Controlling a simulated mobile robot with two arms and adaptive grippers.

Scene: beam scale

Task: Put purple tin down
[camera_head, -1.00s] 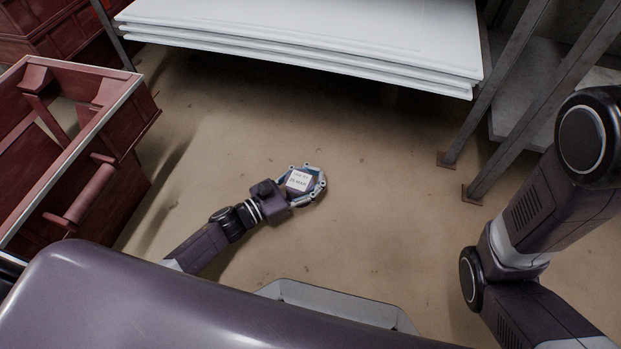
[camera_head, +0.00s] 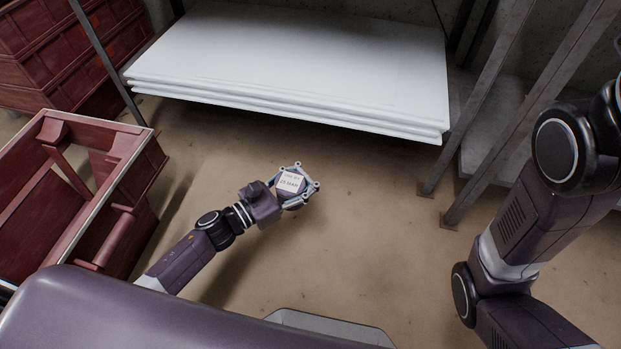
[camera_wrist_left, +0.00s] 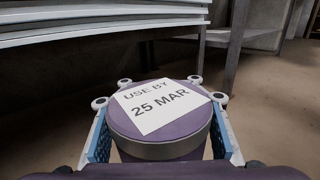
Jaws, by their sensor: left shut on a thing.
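The purple tin (camera_head: 291,184) is held in my left gripper (camera_head: 299,184) out over the floor, in front of the white boards. The tin is round, with a white label on its lid. In the left wrist view the tin (camera_wrist_left: 188,132) stands upright between the two blue-sided fingers, and the label reads "USE BY 25 MAR". My left gripper is shut on the tin. The tin's underside is hidden, so its height above the floor is hard to tell. My right arm shows at the right edge, but its gripper is out of view.
A stack of white boards (camera_head: 300,65) on a metal rack lies ahead. Its grey posts (camera_head: 475,110) stand at right. An open red crate (camera_head: 150,145) is at left, with more red crates (camera_head: 50,50) behind. The brown floor (camera_head: 350,240) around the gripper is clear.

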